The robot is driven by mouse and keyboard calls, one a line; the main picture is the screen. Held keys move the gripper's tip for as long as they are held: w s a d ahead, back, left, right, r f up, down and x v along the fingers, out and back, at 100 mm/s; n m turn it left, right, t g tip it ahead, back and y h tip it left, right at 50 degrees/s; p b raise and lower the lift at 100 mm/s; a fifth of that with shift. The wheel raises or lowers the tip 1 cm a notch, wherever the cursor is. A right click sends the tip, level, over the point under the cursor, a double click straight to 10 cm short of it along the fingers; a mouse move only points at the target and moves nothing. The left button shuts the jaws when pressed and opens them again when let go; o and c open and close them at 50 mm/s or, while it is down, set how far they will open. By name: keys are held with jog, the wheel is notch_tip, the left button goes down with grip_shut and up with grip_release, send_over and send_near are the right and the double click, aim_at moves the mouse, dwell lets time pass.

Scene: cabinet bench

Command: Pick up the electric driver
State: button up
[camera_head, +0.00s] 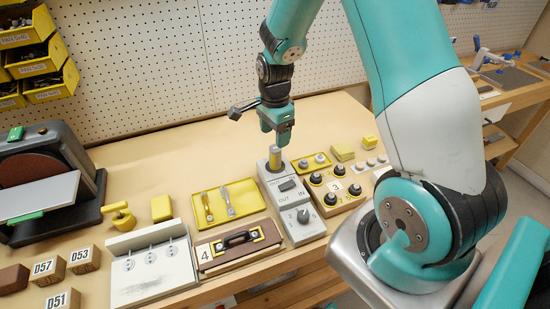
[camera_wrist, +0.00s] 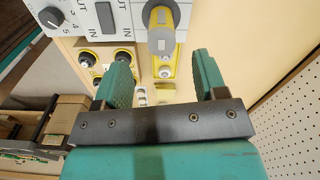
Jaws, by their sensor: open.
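The electric driver appears to be the upright yellow cylinder with a grey top (camera_head: 275,157), standing in the far end of a grey control box (camera_head: 302,224). In the wrist view its grey and yellow body (camera_wrist: 162,40) shows at the top, beyond the fingertips and roughly in line with the gap between them. My gripper (camera_head: 277,139) points down just above and behind it in the head view. In the wrist view my gripper (camera_wrist: 162,78) has its two green fingers wide apart with nothing held. The driver's lower end is hidden in the box.
A yellow tray with two tools (camera_head: 250,190) lies left of the box. A knob panel (camera_head: 355,198) and a small yellow tray (camera_head: 326,166) stand close on the right. A perforated wall (camera_head: 140,60) rises behind. A sander (camera_head: 40,180) stands far left.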

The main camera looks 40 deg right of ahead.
aim_at(275, 153)
jog(key=shift+d+f+p, duration=0.1)
jog(key=shift+f+p, duration=0.9)
jog(key=shift+f, duration=2.9)
jog(key=shift+w, duration=0.1)
jog(key=c, duration=1.1)
jog(key=shift+c, duration=0.2)
jog(key=shift+r, duration=0.15)
notch_tip(275, 153, up, 20)
jog(key=b, duration=0.2)
jog(key=shift+o, duration=1.4)
jog(key=shift+f, duration=0.2)
jog(key=shift+c, duration=0.4)
